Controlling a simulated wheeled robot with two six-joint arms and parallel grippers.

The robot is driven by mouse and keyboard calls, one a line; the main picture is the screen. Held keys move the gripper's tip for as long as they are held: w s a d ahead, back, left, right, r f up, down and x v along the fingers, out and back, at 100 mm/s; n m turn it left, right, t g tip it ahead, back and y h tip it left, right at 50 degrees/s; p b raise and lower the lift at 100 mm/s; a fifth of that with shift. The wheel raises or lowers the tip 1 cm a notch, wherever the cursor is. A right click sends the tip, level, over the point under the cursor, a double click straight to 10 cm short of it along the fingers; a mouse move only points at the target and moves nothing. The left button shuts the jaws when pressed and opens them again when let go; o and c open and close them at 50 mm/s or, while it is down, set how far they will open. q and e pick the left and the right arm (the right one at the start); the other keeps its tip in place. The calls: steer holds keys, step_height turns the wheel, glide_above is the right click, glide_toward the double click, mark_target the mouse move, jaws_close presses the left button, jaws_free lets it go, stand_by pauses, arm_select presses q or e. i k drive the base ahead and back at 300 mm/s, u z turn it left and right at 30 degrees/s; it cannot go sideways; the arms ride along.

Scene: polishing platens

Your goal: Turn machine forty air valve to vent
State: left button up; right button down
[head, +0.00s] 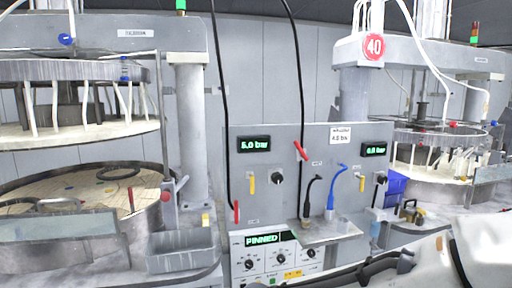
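The round red sign 40 (374,46) marks the machine on the right. The grey wall panel (310,140) between the two machines has a left readout of 5.0 bar (255,144) and a right readout (374,149) that looks like 6.0 or 0.0 bar. A yellow lever (362,184) hangs near-vertical under the right readout, beside a dark knob (381,178). A matching yellow lever (252,184) and black knob (278,178) sit under the left readout. My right arm enters at lower right; its dark gripper parts (375,268) are unclear. My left gripper is not in view.
A red handle (300,151) and a blue-ended hose (331,205) are on the panel. A control box (265,240) reads PINNED. The left machine's platen (80,190) and a grey tray (181,249) stand left.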

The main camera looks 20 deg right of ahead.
mark_target(303, 155)
steer(key=u, duration=0.35)
steer(key=k, duration=0.15)
steer(key=z, duration=1.2)
steer(key=i, duration=1.45)
steer(key=u, duration=0.75)
